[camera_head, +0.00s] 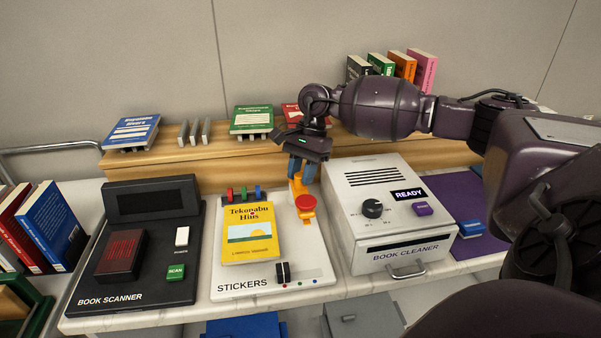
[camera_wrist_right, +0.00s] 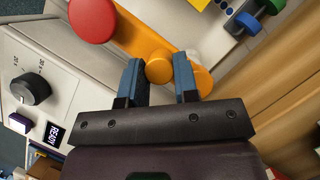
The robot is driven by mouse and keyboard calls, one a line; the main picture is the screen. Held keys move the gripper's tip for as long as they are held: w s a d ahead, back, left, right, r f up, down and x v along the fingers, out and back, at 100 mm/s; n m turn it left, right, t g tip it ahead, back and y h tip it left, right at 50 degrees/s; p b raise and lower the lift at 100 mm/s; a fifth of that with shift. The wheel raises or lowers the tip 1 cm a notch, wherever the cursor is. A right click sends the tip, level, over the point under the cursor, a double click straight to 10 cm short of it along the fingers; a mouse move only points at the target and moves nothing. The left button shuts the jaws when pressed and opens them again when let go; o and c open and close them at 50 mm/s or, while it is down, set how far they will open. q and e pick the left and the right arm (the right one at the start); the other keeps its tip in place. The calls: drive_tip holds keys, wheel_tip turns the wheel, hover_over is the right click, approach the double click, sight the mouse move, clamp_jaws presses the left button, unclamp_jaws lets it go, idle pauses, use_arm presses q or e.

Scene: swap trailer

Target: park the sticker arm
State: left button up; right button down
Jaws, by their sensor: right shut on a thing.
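The orange sticker arm (camera_head: 296,186) stands on the right side of the white sticker station (camera_head: 222,284). Its red round head (camera_head: 306,202) points toward the front, to the right of a yellow book (camera_head: 250,246) lying flat on the station. My right gripper (camera_head: 302,170) reaches down from behind, its blue fingers on either side of the arm's rear part. In the right wrist view the fingers (camera_wrist_right: 160,75) close on an orange knob of the arm, with the red head (camera_wrist_right: 92,20) at upper left. My left gripper is not in view.
The book cleaner (camera_head: 405,245) stands close on the right, reading READY. The book scanner (camera_head: 130,270) is on the left. A wooden ledge (camera_head: 225,175) with several books runs behind. Red, green and blue pegs (camera_head: 243,192) sit at the station's back.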

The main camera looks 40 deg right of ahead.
drive_tip(key=c, duration=0.9)
unclamp_jaws()
drive_tip(key=shift+v, duration=5.45)
